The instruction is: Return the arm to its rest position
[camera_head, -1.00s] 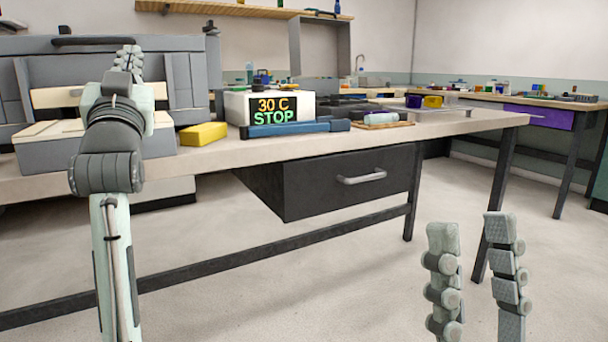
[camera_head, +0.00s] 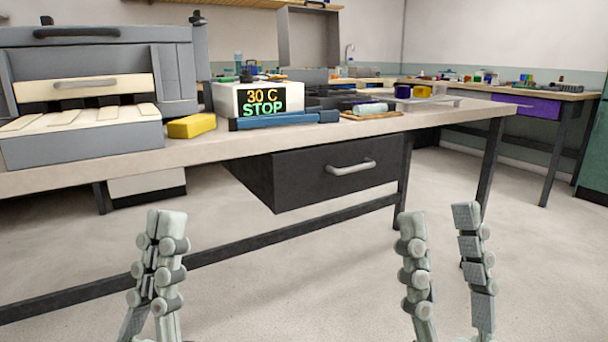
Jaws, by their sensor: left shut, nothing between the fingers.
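My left gripper (camera_head: 160,222) shows at the lower left of the head view, its fingers pointing up and close together. It is shut and empty, in front of the bench and below the level of its top. My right gripper (camera_head: 437,215) stands at the lower right with its two fingers well apart. It is open, with only floor showing between the fingers. Both arms behind the grippers are out of the picture.
The bench (camera_head: 210,150) carries a grey machine (camera_head: 180,85), a yellow block (camera_head: 191,126), a white box with a "30 C STOP" display (camera_head: 262,102) and a blue tool (camera_head: 285,120). A dark drawer (camera_head: 300,182) hangs below. Open floor lies in front.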

